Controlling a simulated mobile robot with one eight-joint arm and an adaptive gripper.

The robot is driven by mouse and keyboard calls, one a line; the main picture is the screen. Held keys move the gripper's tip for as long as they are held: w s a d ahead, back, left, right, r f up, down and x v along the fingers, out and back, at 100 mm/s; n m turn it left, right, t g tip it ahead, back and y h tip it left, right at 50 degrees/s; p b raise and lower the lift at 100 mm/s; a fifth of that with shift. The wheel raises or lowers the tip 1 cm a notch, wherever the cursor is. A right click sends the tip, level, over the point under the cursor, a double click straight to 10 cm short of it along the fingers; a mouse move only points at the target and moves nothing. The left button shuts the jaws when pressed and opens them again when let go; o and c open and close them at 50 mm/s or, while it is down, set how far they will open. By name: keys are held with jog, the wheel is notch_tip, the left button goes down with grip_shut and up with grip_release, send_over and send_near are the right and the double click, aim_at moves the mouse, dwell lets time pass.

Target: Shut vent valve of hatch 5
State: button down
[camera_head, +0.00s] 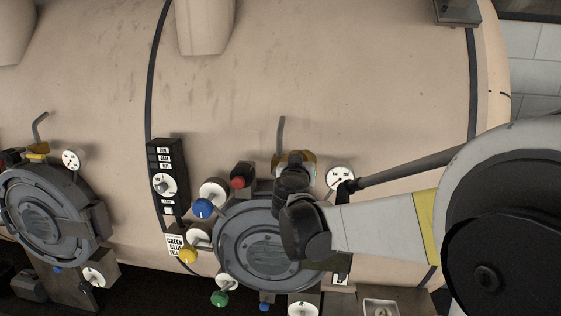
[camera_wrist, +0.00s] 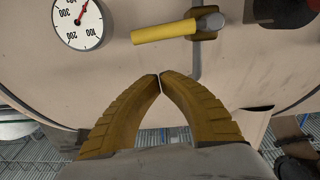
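The vent valve shows in the wrist view as a yellow lever handle (camera_wrist: 165,32) on a brown body, beside a thin grey vent pipe (camera_wrist: 195,65). The handle lies roughly crosswise to the pipe. My gripper (camera_wrist: 160,78) has its two ribbed yellow-brown fingers meeting at the tips, with nothing between them. The tips appear just below the handle in that view, apart from it. In the head view my gripper (camera_head: 294,158) is above the right round hatch (camera_head: 240,250), near its pipe (camera_head: 281,135), and hides the valve. No hatch number is readable.
A round gauge (camera_wrist: 80,20) is beside the handle in the wrist view. Around the right hatch are a blue knob (camera_head: 203,208), a yellow knob (camera_head: 187,254), a green knob (camera_head: 220,298) and a control panel (camera_head: 166,190). Another hatch (camera_head: 45,210) is at the left.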

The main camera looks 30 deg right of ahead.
jog(key=v, duration=1)
jog(key=shift+f, duration=0.25)
jog(key=shift+b, duration=0.3)
